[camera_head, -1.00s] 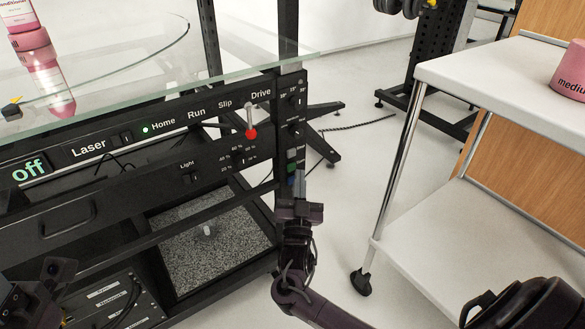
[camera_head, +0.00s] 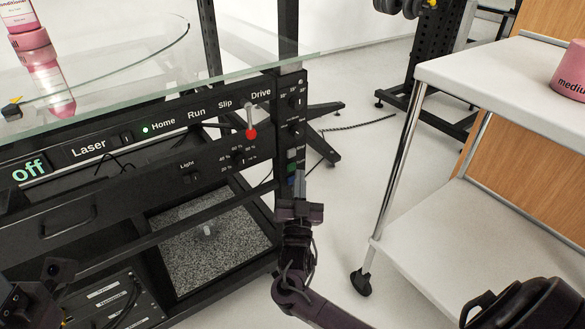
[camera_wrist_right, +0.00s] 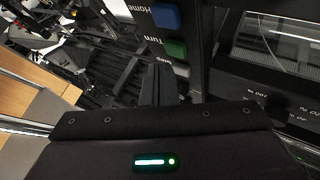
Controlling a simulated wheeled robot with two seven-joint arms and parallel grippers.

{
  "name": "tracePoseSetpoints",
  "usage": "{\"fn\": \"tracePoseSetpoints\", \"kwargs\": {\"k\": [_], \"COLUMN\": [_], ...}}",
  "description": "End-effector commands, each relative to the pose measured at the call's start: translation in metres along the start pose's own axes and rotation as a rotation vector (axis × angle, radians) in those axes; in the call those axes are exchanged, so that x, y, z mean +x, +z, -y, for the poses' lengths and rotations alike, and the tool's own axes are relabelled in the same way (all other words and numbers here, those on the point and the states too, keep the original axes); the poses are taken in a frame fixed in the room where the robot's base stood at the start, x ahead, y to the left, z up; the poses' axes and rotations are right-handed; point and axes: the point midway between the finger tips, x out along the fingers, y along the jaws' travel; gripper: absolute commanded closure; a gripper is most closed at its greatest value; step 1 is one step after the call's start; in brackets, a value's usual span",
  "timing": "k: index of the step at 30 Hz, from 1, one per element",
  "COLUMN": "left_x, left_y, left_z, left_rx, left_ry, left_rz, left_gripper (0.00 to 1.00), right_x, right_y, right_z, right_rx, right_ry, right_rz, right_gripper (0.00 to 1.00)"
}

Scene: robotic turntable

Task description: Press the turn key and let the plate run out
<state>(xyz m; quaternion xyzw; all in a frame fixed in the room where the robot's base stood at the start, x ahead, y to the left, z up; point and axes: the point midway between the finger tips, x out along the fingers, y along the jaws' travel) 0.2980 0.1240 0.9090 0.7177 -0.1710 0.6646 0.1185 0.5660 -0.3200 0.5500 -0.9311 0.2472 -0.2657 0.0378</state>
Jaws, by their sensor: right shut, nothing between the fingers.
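The turn key is the green key (camera_wrist_right: 174,48) in the right wrist view, labelled Turn. It also shows as a small green patch on the front post in the head view (camera_head: 291,168). My right gripper (camera_head: 299,178) is shut and empty, its fingertips up in front of the key column. In the right wrist view its fingers (camera_wrist_right: 160,75) reach up near the Turn key; I cannot tell whether they touch anything. The glass plate (camera_head: 110,90) lies on the turntable frame, with a pink bottle (camera_head: 20,15) standing on it. My left gripper does not show clearly.
A blue Home key (camera_wrist_right: 165,15) and a grey key (camera_wrist_right: 178,69) flank the Turn key. A red-knobbed lever (camera_head: 251,133) juts from the panel left of the post.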

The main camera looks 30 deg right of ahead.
Motion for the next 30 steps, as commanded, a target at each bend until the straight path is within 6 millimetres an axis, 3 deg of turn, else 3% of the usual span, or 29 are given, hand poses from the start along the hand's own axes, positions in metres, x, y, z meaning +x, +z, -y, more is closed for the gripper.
{"fn": "tracePoseSetpoints", "kwargs": {"k": [30], "left_x": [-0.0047], "left_y": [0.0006], "left_z": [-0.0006], "left_rx": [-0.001], "left_ry": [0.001], "left_rz": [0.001], "left_gripper": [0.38], "right_x": [0.0062], "right_y": [0.0043], "right_z": [0.0044], "right_rx": [0.000], "right_ry": [0.000], "right_rz": [0.000], "right_gripper": [1.00]}}
